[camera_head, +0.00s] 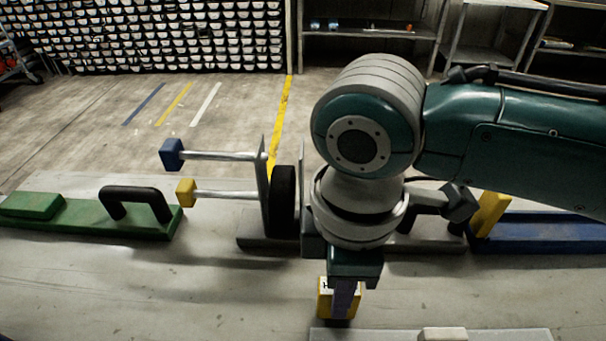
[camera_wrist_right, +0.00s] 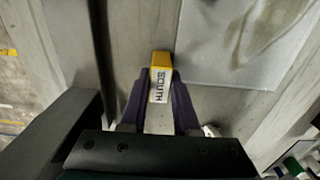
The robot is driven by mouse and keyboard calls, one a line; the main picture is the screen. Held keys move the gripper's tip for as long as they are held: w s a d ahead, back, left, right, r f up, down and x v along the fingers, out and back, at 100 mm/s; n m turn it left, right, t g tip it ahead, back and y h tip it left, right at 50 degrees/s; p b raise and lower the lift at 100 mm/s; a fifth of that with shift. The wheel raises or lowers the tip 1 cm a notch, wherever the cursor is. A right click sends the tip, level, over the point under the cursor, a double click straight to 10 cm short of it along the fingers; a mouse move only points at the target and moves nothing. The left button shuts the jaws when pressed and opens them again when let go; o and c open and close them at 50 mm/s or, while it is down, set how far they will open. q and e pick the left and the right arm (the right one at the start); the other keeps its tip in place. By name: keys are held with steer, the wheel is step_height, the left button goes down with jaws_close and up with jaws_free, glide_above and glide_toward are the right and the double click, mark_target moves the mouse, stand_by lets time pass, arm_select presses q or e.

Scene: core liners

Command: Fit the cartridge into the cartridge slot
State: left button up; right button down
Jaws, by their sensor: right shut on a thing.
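The cartridge appears to be the yellow block with a white label (camera_head: 324,300); the label reads "SOUTH" in the right wrist view (camera_wrist_right: 160,60). My right gripper (camera_head: 343,303) points down over the grey table and is shut on this block, with a purple finger on each side in the wrist view (camera_wrist_right: 160,92). I cannot tell whether the block touches the table. I cannot make out the cartridge slot for certain; my right arm hides part of the fixture behind it. My left gripper is not in view.
A grey stand (camera_head: 262,200) carries rods with a blue knob (camera_head: 172,154) and a yellow knob (camera_head: 186,192). A green base with a black handle (camera_head: 135,192) lies left. A blue tray (camera_head: 545,232) lies right. A pale plate (camera_head: 500,335) lies at the front. The front left table is clear.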

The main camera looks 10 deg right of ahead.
step_height(320, 180, up, 18)
steer(key=p, duration=0.3)
steer(key=w+d+r+m+p, duration=0.1)
steer(key=d+r+m, duration=0.3)
steer(key=r+m, duration=0.35)
steer(key=w+d+r+m+p, duration=0.1)
steer(key=d+r+m+p, duration=0.1)
steer(key=d+r+m, duration=0.4)
steer(key=s+a+r+p, duration=0.1)
steer(key=s+r+p, duration=0.2)
steer(key=r+p, duration=1.5)
steer(key=s+a+r+m+p, duration=0.1)
steer(key=s+r+p, duration=0.2)
steer(key=r+p, duration=1.5)
steer(key=shift+r+p, duration=0.2)
steer(key=shift+p, duration=0.5)
